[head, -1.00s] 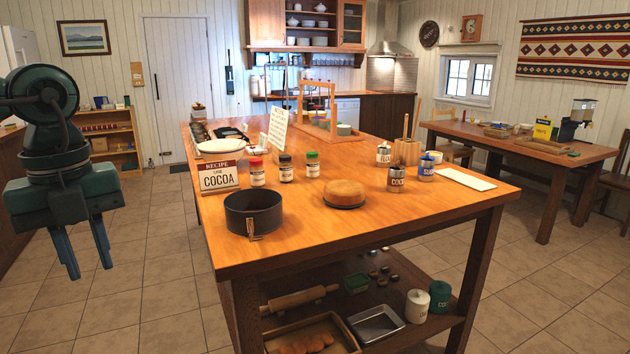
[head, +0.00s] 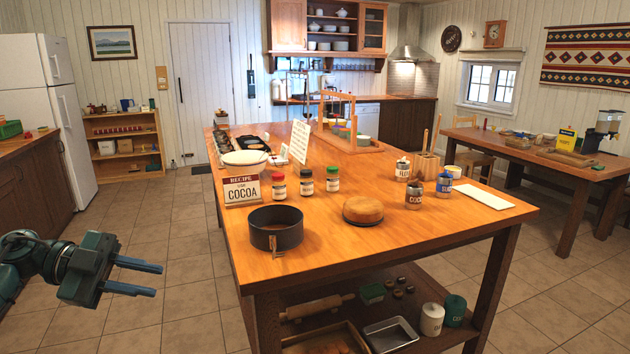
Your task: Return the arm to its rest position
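My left gripper (head: 146,278) shows at the lower left, over the tiled floor and to the left of the wooden island table (head: 385,237). Its two blue fingers point right and stand apart, with nothing between them. It touches nothing. My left arm comes in low from the left edge. My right gripper and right arm are out of view.
On the island stand a dark round cake tin (head: 276,229), a cake (head: 363,208), a cocoa recipe card (head: 241,190) and several jars. A counter (head: 30,146) and a white fridge (head: 62,118) are at the left. The floor between counter and island is clear.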

